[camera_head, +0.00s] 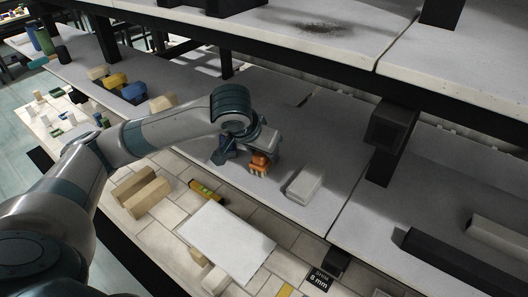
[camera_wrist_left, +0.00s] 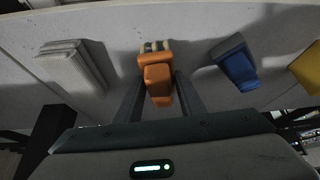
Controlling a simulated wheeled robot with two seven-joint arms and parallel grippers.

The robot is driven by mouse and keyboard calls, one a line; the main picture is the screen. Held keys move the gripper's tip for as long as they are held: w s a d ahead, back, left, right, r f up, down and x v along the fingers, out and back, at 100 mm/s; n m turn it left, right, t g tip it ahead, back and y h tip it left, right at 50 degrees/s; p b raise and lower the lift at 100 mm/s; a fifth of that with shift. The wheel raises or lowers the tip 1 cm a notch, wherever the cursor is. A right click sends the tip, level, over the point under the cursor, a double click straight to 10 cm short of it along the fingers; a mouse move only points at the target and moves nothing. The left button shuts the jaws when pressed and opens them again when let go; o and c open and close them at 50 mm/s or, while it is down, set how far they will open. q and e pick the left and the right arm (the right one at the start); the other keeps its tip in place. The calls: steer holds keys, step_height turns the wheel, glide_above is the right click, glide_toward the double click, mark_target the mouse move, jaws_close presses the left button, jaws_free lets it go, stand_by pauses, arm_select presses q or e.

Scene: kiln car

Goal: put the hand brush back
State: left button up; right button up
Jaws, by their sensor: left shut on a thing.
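The hand brush (camera_head: 259,163) is orange with pale bristles. It is held between the jaws of my left gripper (camera_head: 261,154), over the grey lower deck (camera_head: 283,119). In the left wrist view the brush (camera_wrist_left: 157,82) sits between the two dark fingers of the left gripper (camera_wrist_left: 159,88), with its bristle end pointing away toward the deck surface. I cannot tell whether the bristles touch the deck. My right gripper is not in view.
Blue (camera_head: 133,92) and yellow (camera_head: 114,81) blocks are farther left. A dark dust patch (camera_head: 325,28) marks the upper shelf. A dark post (camera_head: 391,140) stands to the right. A white board (camera_head: 225,240) lies below.

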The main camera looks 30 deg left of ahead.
mark_target(259, 155)
arm_select(q)
steer(key=shift+f, duration=0.35)
stand_by(0.6)
steer(key=o, duration=1)
steer(key=shift+s+r, duration=0.1)
steer(key=shift+r, duration=0.05)
steer(key=shift+r+p, duration=0.1)
steer(key=shift+p, duration=0.2)
steer(key=shift+p+v, duration=1.15)
steer(key=shift+p, duration=0.1)
steer(key=shift+p+v, duration=0.95)
steer(key=shift+v, duration=1.6)
